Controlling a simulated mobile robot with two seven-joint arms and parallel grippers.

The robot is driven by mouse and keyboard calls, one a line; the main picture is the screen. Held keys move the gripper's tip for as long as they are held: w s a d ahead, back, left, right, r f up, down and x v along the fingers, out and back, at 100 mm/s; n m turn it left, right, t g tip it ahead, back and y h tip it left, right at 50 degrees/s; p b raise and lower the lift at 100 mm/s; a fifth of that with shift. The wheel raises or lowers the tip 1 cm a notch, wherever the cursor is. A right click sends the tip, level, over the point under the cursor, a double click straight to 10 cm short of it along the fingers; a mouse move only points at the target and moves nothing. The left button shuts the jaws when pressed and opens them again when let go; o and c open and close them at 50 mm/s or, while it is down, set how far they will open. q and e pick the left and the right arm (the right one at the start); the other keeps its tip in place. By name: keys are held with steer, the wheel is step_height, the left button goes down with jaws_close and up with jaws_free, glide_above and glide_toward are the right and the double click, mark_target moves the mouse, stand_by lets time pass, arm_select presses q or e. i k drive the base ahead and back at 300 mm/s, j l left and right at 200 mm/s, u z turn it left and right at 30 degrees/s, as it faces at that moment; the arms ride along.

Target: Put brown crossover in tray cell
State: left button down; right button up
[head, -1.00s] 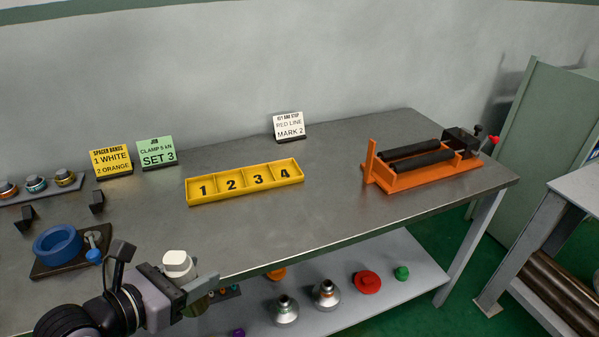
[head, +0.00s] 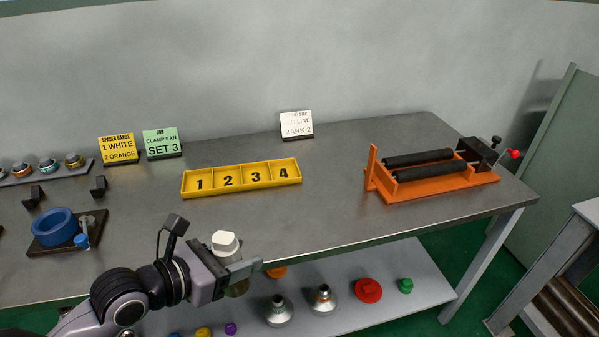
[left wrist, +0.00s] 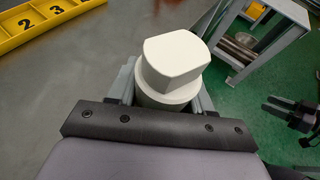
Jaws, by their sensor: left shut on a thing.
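My left gripper (head: 236,268) is shut on the white-topped brown crossover (head: 237,287). Its squarish white top (head: 225,242) stands above the fingers, and a dull olive-brown body shows below them. In the left wrist view the white top (left wrist: 174,60) sits upright between the fingers, and the lower body is hidden. The yellow tray (head: 241,190) lies on the bench beyond the gripper, with cells numbered 1 to 4 that look empty. The held piece is at the bench's front edge, apart from the tray. A dark gripper-like part, probably my right gripper (left wrist: 280,108), shows small in the left wrist view.
An orange roller vise (head: 435,184) stands at the bench's right. A blue ring (head: 54,226) on a dark base is at left. Sign cards (head: 162,143) stand at the back. The shelf below (head: 400,265) holds several coloured parts. Bench top around the tray is clear.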

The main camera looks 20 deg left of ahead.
mark_target(285, 173)
steer(key=i+l+z, duration=0.15)
steer(key=l, duration=0.25)
steer(key=i+j+z, duration=0.1)
steer(key=i, duration=0.3)
steer(key=i+j, duration=0.2)
steer(key=i, duration=0.15)
steer(key=z, duration=0.05)
